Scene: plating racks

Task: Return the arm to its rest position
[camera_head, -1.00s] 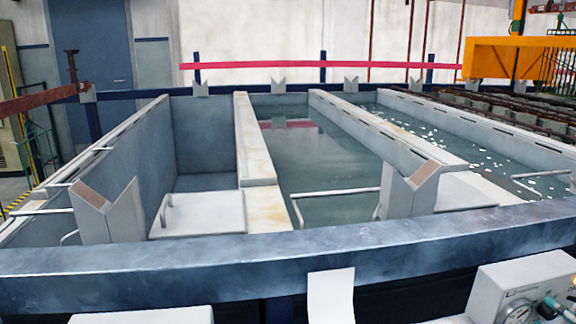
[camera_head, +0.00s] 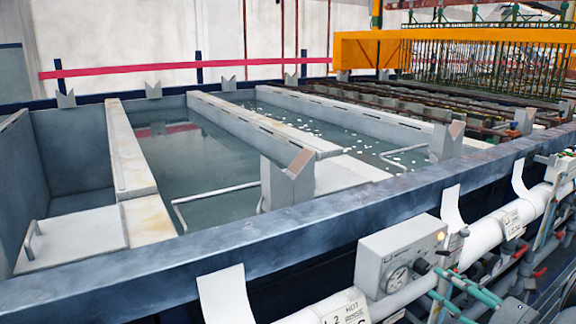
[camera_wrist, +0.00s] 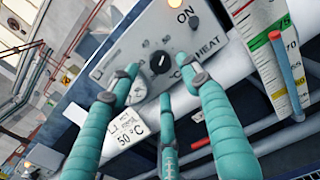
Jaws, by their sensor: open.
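My gripper (camera_head: 437,285) is at the lower right in the head view, beside the front of a grey control box (camera_head: 385,255). In the wrist view, the teal fingers of my gripper (camera_wrist: 158,68) point at the box's face (camera_wrist: 150,30). They are spread apart on both sides of a black knob (camera_wrist: 160,62), with nothing held between them. Whether a finger touches the knob or the box, I cannot tell. My arm shows only in part at the lower right of the head view.
A white pipe (camera_head: 480,238) with labels runs along the blue tank rail (camera_head: 300,218) by the box. Open tanks with grey V-shaped supports (camera_head: 287,182) lie behind it. An orange beam (camera_head: 370,50) with a hanging rack stands at the back right. A coloured gauge (camera_wrist: 285,70) is right of the box.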

